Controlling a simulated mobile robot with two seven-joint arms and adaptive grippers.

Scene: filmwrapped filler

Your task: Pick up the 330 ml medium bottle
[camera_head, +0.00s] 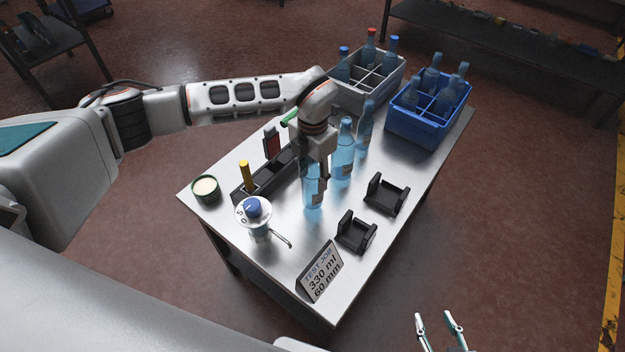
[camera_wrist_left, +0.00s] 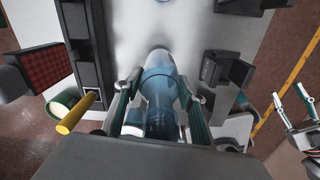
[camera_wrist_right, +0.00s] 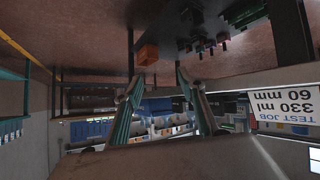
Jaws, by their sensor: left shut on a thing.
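My left gripper (camera_head: 316,170) comes down from above and is shut on a clear blue bottle (camera_head: 313,192), the nearest of three in a row on the table. The left wrist view shows this bottle (camera_wrist_left: 160,88) between the two fingers, seen from above. It looks upright; I cannot tell whether its base touches the table. Two more blue bottles stand behind it, a middle one (camera_head: 343,155) and a far one (camera_head: 365,122). No volume label is readable on them. My right gripper (camera_head: 440,322) is open and empty, off the table's near right side.
A sign (camera_head: 320,272) reads "TEST JOB 330 ml 60 mm". Two black cradles (camera_head: 356,233) (camera_head: 386,195) lie right of the held bottle. A blue-knobbed device (camera_head: 254,210), green tin (camera_head: 205,188) and black rack (camera_head: 240,198) are left. Grey (camera_head: 345,97) and blue (camera_head: 405,123) bottle crates stand behind.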

